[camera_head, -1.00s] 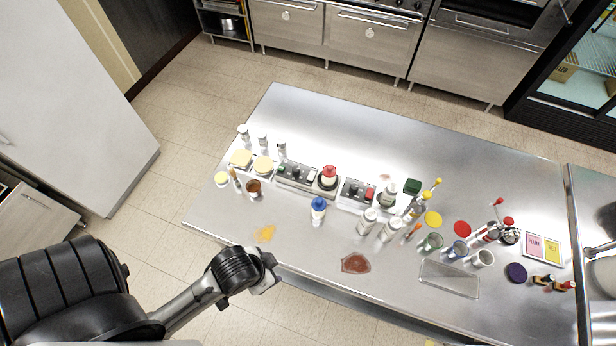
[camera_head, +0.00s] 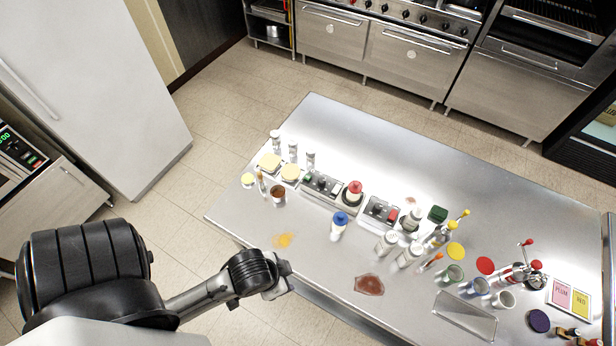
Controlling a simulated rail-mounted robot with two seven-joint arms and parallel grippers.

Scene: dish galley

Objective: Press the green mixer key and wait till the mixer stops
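Two small dark-topped control units stand near the middle of the steel table. The left unit (camera_head: 322,184) has a small green spot, which looks like a green key (camera_head: 308,176), at its left end. A red-capped bottle (camera_head: 353,194) stands at its right end. The right unit (camera_head: 379,209) has a red key (camera_head: 392,213), with a white bottle (camera_head: 411,220) at its right end. Whether anything is spinning cannot be told. My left gripper (camera_head: 280,279) is off the table's near edge, apart from both units; its fingers are too small to read. My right gripper is out of view.
A blue-capped bottle (camera_head: 339,224) stands between my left gripper and the units. White shakers (camera_head: 386,243), cups (camera_head: 449,275) and a clear tray (camera_head: 465,314) crowd the right. Yellow (camera_head: 284,240) and red-brown (camera_head: 369,285) spills lie near the front edge, which is otherwise fairly clear.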

